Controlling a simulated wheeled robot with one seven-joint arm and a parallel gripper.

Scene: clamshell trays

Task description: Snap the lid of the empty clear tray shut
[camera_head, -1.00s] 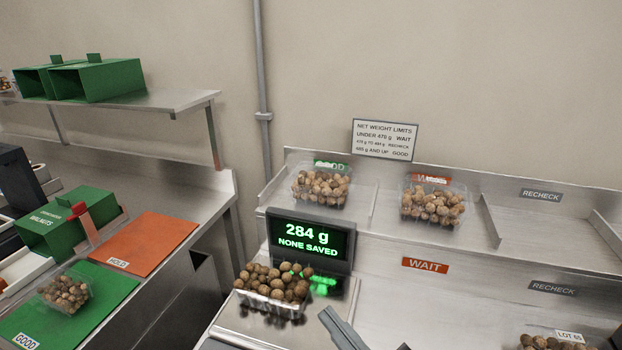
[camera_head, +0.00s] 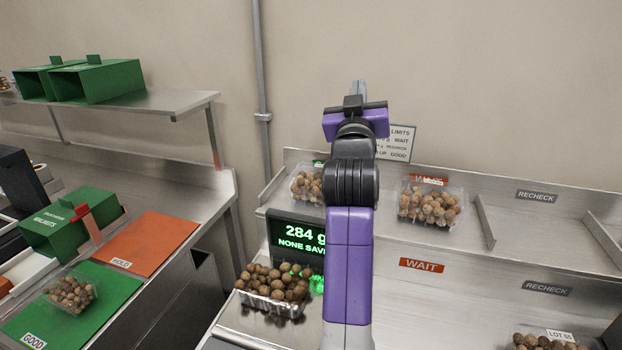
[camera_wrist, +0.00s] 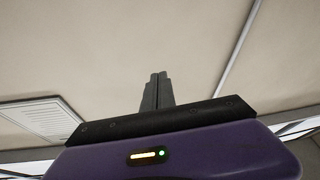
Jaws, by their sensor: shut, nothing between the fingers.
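I see no empty clear tray in either view; every clear tray in sight holds round brown nuts. My gripper (camera_head: 357,88) is raised high in front of the back wall, pointing up, above the shelves and apart from every tray. In the wrist view its two grey fingers (camera_wrist: 155,92) are together with nothing between them, against the ceiling. A filled clear tray (camera_head: 262,306) sits on the scale, left of my arm. Whether its lid is open or shut is too small to tell.
The scale display (camera_head: 290,236), partly hidden by my arm, reads 284 g. Filled trays stand on the upper shelf (camera_head: 455,224), on the green GOOD mat (camera_head: 110,300) and at the lower right (camera_head: 592,346). The orange HOLD mat (camera_head: 150,240) is bare.

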